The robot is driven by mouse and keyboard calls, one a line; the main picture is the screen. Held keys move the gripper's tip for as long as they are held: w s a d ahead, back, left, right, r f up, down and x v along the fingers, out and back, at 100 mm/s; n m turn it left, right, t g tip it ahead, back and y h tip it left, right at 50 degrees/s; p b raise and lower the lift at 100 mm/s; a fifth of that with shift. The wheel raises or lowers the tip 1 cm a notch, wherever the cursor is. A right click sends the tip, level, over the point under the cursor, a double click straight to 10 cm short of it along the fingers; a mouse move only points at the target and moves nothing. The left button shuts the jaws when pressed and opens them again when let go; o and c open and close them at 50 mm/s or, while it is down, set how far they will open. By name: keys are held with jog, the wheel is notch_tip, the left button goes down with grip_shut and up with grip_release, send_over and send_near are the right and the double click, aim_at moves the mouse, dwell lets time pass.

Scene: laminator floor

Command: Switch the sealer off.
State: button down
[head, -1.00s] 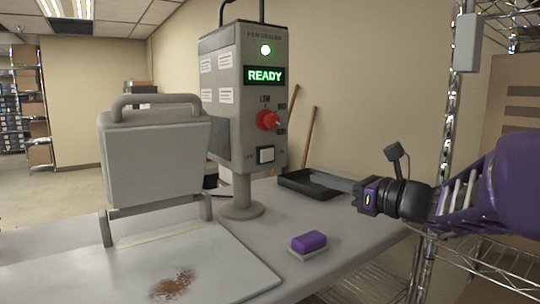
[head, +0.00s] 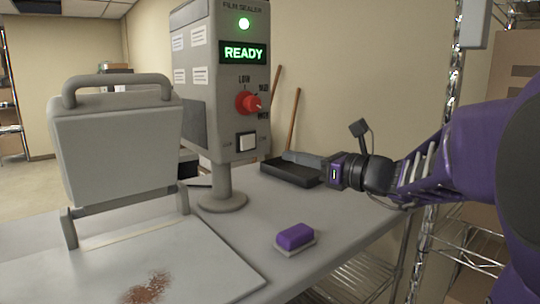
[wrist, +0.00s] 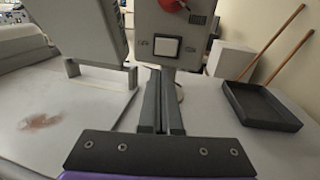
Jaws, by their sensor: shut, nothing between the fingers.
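The film sealer (head: 222,100) is a grey box on a post at the back of the table. Its green lamp is lit and its green display (head: 243,52) reads READY. A red knob (head: 247,103) sits below, with LOW and other labels around it. Under it is a white square switch (head: 246,141) in a dark frame; it also shows in the wrist view (wrist: 167,46). My gripper (head: 286,156) is shut and empty, to the right of the switch in the head view. In the wrist view its fingers (wrist: 163,73) point toward the sealer, below the switch, apparently apart from it.
The grey press (head: 120,140) with a handle stands left of the sealer, its plate (head: 205,262) stained brown. A purple sponge-like block (head: 295,237) lies on the table in front. A black tray (head: 290,176) is behind my gripper. A wire rack (head: 425,240) stands at right.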

aim_at(246, 145)
jog(key=x, duration=1.1)
jog(key=shift+w+a+f, duration=0.1)
jog(key=shift+w+a, duration=0.15)
jog(key=shift+w, duration=0.05)
